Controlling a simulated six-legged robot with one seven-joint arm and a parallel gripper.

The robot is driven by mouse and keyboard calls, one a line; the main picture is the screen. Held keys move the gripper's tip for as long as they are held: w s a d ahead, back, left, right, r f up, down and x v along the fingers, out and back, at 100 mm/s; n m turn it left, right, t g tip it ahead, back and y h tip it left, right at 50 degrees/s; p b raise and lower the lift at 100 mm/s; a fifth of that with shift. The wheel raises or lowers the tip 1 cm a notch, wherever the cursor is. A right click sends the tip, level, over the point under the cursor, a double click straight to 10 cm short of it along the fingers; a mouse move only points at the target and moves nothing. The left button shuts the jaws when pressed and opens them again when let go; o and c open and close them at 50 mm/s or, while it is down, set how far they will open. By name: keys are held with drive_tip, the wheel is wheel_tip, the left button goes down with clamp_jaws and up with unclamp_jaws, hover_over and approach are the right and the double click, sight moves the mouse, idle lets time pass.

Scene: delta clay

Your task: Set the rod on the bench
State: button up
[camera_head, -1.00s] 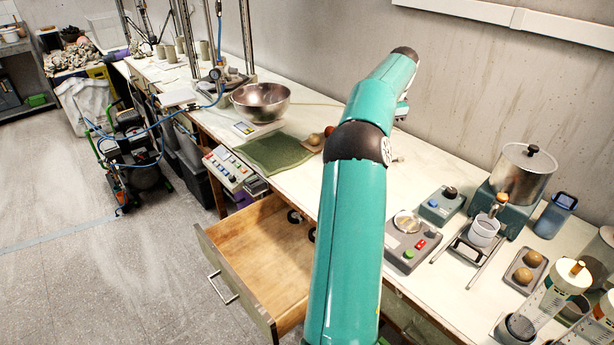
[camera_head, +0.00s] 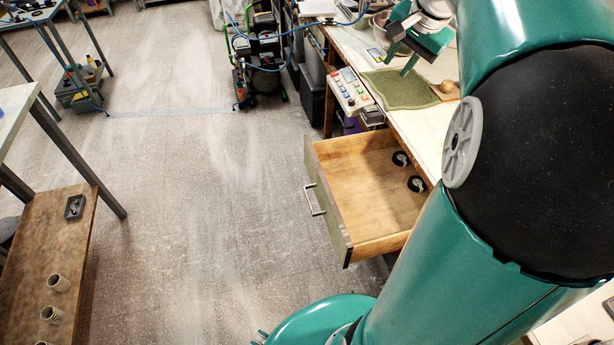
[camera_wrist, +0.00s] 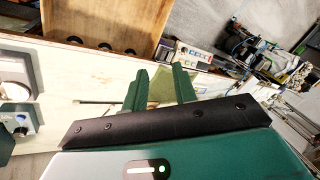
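I see nothing clearly held. A thin dark line beside the left finger in the wrist view is too small to identify.
A control box (camera_head: 350,92) sits at the bench edge, beside the green mat (camera_head: 402,90). A low wooden shelf (camera_head: 38,255) stands at left; the floor between is clear.

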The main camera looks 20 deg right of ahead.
drive_tip(key=s+a+f+n, duration=0.2)
drive_tip(key=s+a+n, duration=0.2)
drive_tip(key=a, duration=0.5)
drive_tip(key=s+a+f+n, duration=0.3)
drive_tip(key=s+a+n, duration=0.1)
drive_tip(key=a, duration=0.5)
drive_tip(key=s+a+f+n+t, duration=0.1)
drive_tip(key=s+a+f+n, duration=0.2)
drive_tip(key=s+a, duration=0.3)
drive_tip(key=a+n, duration=0.1)
drive_tip(key=a, duration=0.2)
drive_tip(key=shift+s+n, duration=0.15)
drive_tip(key=shift+n, duration=0.15)
drive_tip(key=shift+c, duration=0.5)
